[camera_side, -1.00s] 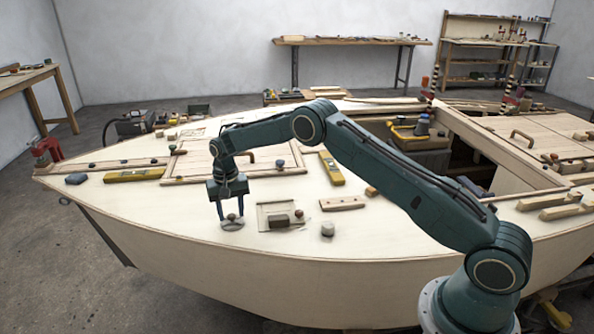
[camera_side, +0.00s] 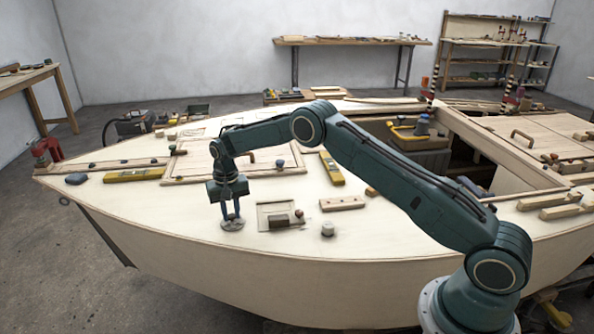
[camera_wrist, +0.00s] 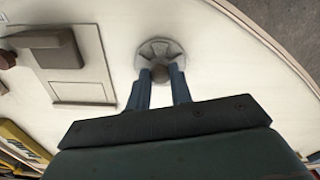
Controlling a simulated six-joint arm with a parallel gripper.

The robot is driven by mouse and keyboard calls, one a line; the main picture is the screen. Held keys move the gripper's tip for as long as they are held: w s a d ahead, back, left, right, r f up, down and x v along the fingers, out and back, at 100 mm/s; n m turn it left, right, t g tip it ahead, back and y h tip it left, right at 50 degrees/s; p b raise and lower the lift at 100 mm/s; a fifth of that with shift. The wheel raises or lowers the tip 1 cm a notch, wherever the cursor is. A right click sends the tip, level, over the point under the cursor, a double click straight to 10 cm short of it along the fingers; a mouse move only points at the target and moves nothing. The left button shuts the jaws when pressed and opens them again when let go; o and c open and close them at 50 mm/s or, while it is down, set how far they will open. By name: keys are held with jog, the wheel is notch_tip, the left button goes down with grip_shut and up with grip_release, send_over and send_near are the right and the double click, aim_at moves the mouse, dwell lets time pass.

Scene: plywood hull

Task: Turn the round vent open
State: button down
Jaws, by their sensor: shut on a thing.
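The round vent (camera_side: 232,225) is a small grey disc set on the pale plywood deck, near the hull's front edge. In the wrist view the vent (camera_wrist: 152,52) shows radial ribs and a small brownish knob (camera_wrist: 160,73) at its near side or centre. My gripper (camera_side: 231,216) points straight down over the vent. In the wrist view my gripper (camera_wrist: 161,74) has its two blue fingers on either side of the knob, shut on it. The fingertips hide part of the knob. How far the vent stands open I cannot tell.
A recessed plate with a dark block (camera_side: 279,220) lies just right of the vent. A small round grey cap (camera_side: 327,230) and a wooden strip (camera_side: 342,203) lie further right. Yellow levels (camera_side: 134,175) and a hatch frame lie behind. The deck left of the vent is clear.

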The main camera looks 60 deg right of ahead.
aim_at(231, 215)
jog(key=shift+n, duration=3.4)
jog(key=c, duration=1.3)
grip_release()
jog(key=shift+o, duration=0.2)
notch_tip(231, 215, up, 14)
